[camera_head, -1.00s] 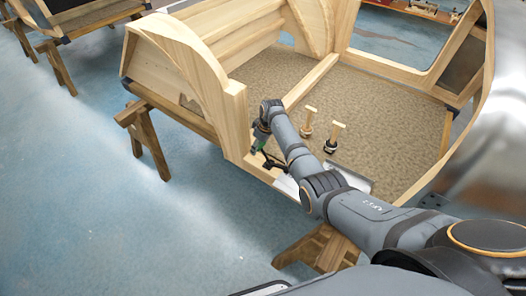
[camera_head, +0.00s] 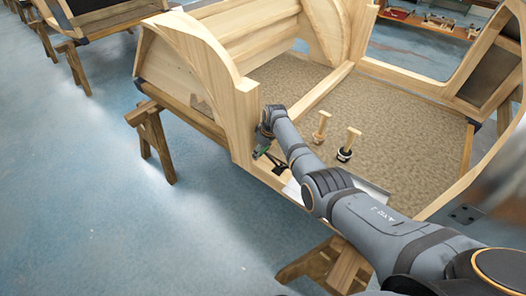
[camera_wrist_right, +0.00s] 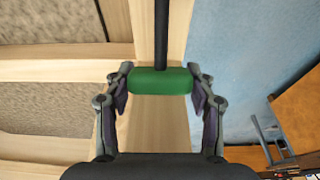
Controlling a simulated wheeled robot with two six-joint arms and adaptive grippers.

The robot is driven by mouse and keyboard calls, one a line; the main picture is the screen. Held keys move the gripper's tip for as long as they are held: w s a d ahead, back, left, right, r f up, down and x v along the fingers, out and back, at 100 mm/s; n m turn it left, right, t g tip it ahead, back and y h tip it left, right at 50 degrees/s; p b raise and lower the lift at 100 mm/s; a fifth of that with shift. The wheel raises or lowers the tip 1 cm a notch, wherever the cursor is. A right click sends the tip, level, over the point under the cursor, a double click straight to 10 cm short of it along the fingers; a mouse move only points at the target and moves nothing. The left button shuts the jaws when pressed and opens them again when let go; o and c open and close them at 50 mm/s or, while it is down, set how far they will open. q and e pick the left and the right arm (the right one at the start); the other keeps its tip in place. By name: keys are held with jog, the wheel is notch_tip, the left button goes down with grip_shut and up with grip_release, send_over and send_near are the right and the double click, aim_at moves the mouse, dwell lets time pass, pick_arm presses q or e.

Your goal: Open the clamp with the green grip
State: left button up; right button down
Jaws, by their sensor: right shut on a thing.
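The clamp's green grip (camera_wrist_right: 161,81) lies crosswise between the two fingers of my right gripper (camera_wrist_right: 161,88) in the right wrist view, and the fingers are shut on its ends. The clamp's dark bar (camera_wrist_right: 161,35) runs up from the grip over a wooden beam. In the head view my right gripper (camera_head: 261,149) is at the front sill of the wooden frame, beside its upright post. A bit of green and the black clamp parts (camera_head: 275,163) show there, small and partly hidden by my arm. My left gripper is not in view.
The wooden bodyframe (camera_head: 243,125) stands on sawhorses (camera_head: 153,140). Two wooden-handled tools (camera_head: 349,145) stand on its brown floor, right of my arm. A flat pale sheet (camera_head: 372,188) lies near the front sill. The blue floor at left is open.

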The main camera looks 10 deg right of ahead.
jog(key=shift+w+a+r, duration=0.1)
jog(key=shift+w+a, duration=0.05)
jog(key=shift+a, duration=0.1)
jog(key=c, duration=0.9)
grip_release()
jog(key=o, duration=0.5)
jog(key=shift+w+f, duration=0.15)
jog(key=shift+f, duration=0.05)
jog(key=shift+c, duration=0.2)
jog(key=shift+s+d+r, duration=0.1)
jog(key=shift+s, duration=0.1)
jog(key=v, duration=1.1)
jog(key=shift+r, duration=0.45)
